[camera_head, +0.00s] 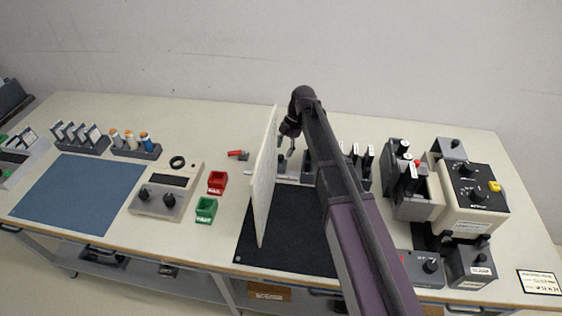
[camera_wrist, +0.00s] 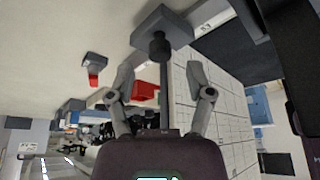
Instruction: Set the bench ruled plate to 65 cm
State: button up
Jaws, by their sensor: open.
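The ruled plate (camera_head: 264,180) is a tall white board standing upright on a dark mat (camera_head: 285,245) in the head view, seen nearly edge-on. In the wrist view its gridded face (camera_wrist: 228,125) fills the right of the middle. My gripper (camera_head: 288,143) is behind the plate's right side, partly hidden by my arm. In the wrist view my gripper (camera_wrist: 160,78) is open, its fingers on either side of a dark grey rod with a round knob (camera_wrist: 159,45) and a grey block (camera_wrist: 163,25) at its end. I cannot tell whether the fingers touch the rod. No scale reading is legible.
A red-handled clamp (camera_head: 238,154), a red bin (camera_head: 217,182) and a green bin (camera_head: 206,210) lie left of the plate. A control box (camera_head: 166,190) and blue mat (camera_head: 82,190) are further left. Instruments (camera_head: 468,195) crowd the right.

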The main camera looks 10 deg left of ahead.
aim_at(281, 156)
jog(key=shift+b+x, duration=1.45)
jog(key=shift+x, duration=0.45)
grip_shut()
